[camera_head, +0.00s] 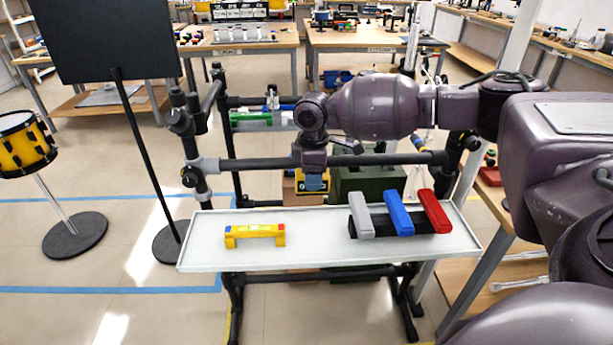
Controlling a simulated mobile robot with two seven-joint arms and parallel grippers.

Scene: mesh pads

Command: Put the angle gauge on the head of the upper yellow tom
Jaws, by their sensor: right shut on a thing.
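My right gripper (313,181) comes in from the right, points down and is shut on a small yellow thing (300,186), probably the angle gauge, held above the back edge of the white tray. The jaws hide much of it, so its markings cannot be read. A yellow tom (25,148) with a pale head (14,122) stands at the far left on a chrome post, well apart from the gripper. Only this one yellow drum shows, cut by the picture's left edge. My left gripper is not in view.
The white tray (330,252) carries a yellow bridge-shaped piece (255,235) and grey, blue and red blocks on a black rack. A black panel on a stand (105,40) rises between tray and drum. Dark rack bars (250,163) run behind the tray. Floor around the drum is open.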

